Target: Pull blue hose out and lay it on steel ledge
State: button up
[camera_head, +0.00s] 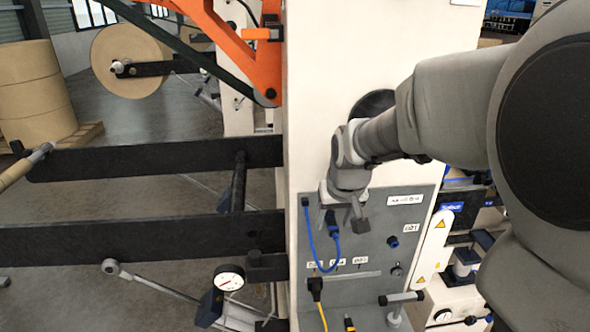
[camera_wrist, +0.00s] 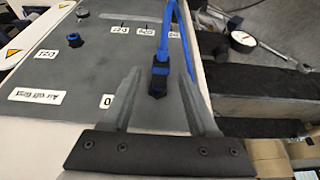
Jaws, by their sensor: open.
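The blue hose (camera_head: 312,245) hangs in a loop on the grey panel (camera_head: 385,215). One end is at a dark fitting near the panel's upper left, the other at a blue plug (camera_head: 331,222) by my gripper. My gripper (camera_head: 345,224) is in front of the panel with its fingers apart. In the wrist view, the hose's dark plug (camera_wrist: 158,78) lies between the open fingers (camera_wrist: 160,70), with a visible gap on the left. The steel ledge (camera_head: 345,275) is a thin strip lower on the panel, below several small labels.
A yellow cable (camera_head: 323,318) with a black plug hangs at the panel's lower left. Dark horizontal beams (camera_head: 150,157) and a round gauge (camera_head: 229,278) are left of the panel.

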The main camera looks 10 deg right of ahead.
jog(key=shift+f, duration=0.15)
jog(key=shift+c, duration=0.3)
grip_shut()
dwell(0.3)
dwell(1.4)
jog(key=shift+s+b, duration=0.45)
jog(key=shift+s, duration=2.1)
